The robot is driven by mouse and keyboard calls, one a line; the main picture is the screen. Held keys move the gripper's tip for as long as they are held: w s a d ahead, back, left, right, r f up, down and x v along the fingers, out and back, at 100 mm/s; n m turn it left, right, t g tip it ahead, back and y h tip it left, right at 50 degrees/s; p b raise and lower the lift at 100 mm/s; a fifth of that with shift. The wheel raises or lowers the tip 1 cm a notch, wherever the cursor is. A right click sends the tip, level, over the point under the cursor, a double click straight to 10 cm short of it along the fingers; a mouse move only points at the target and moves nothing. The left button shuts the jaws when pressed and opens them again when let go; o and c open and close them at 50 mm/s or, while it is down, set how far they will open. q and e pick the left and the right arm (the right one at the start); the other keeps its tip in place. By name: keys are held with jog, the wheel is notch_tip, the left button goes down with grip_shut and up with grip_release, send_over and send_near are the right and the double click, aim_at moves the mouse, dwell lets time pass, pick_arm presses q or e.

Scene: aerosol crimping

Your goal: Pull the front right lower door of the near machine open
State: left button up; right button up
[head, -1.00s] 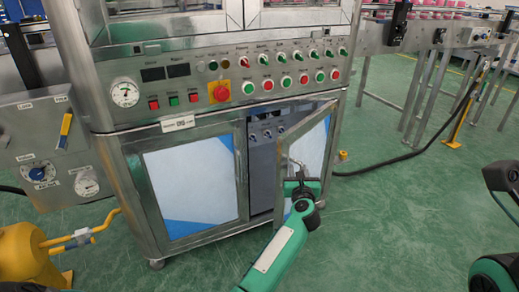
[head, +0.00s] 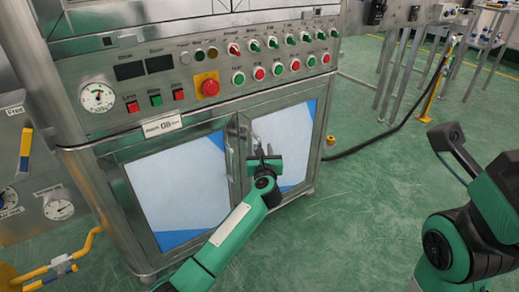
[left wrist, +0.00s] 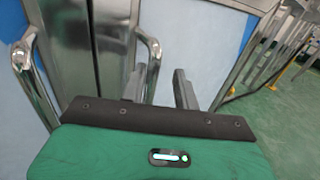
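The front right lower door (head: 296,145) of the near machine looks flush with its frame in the head view, and no interior shows. It has a pale blue-and-white panel in a metal frame. My left gripper (head: 260,146) is in front of its inner edge. In the left wrist view, the right door's curved metal handle (left wrist: 154,58) rises beside and between the two grey fingers of my left gripper (left wrist: 160,88). The fingers stand apart, so the gripper is open; contact with the handle cannot be told.
The left lower door (head: 180,190) is shut, and its handle (left wrist: 28,72) shows in the left wrist view. Above the doors is a button panel (head: 225,75) with a red emergency stop (head: 210,88). A black cable (head: 385,142) lies on the right. Green floor in front is clear.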

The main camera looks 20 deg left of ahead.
pick_arm(q)
jog(key=p+v, duration=0.5)
jog(key=v, duration=1.1)
jog(key=shift+a, duration=0.35)
dwell(0.7)
jog(key=shift+p, duration=0.3)
dwell(0.4)
